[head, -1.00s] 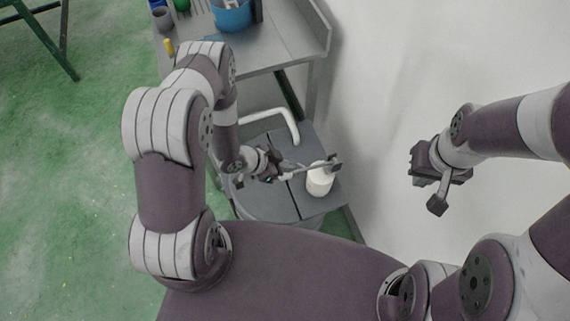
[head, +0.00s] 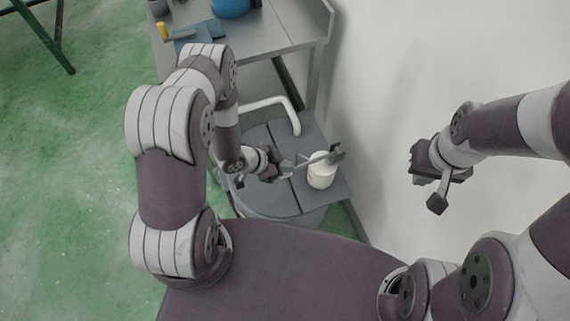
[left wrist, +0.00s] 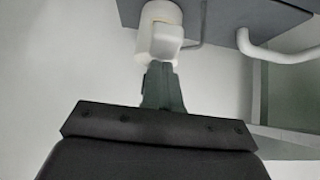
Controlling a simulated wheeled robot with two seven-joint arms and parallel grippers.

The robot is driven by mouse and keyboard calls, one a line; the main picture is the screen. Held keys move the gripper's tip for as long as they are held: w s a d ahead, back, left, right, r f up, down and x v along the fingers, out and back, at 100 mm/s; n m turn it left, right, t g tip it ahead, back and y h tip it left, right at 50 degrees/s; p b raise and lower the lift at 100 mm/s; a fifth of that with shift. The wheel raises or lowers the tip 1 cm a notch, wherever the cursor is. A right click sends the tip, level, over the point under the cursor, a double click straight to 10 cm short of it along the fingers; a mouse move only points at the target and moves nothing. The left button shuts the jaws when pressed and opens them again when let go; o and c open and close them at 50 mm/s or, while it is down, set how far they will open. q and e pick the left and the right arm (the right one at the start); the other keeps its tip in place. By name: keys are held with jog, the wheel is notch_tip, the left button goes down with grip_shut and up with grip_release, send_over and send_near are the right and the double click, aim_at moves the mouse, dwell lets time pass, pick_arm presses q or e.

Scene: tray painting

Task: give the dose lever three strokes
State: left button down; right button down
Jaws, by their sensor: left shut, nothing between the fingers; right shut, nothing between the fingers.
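A white cylindrical dispenser (head: 321,176) stands on the right part of a grey top in the head view. It also shows at the top of the left wrist view (left wrist: 150,20), with a white block (left wrist: 170,36) on its near side that may be the dose lever. My left gripper (head: 337,152) is shut and empty, its fingertips at the dispenser's upper end. In the left wrist view the shut fingers (left wrist: 162,72) point at the white block, close below it; I cannot tell whether they touch. My right gripper (head: 437,203) is shut and empty, away by the pale wall.
The grey top (head: 285,130) carries a bent white pipe (head: 270,102) left of the dispenser. A grey bench (head: 285,30) behind holds a blue container (head: 230,6) and a yellow item (head: 163,30). A pale wall (head: 400,90) bounds the right.

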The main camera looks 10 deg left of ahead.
notch_tip(320, 180, up, 7)
jog(key=p, duration=0.7)
jog(key=shift+r+p, duration=0.2)
jog(key=shift+p, duration=0.2)
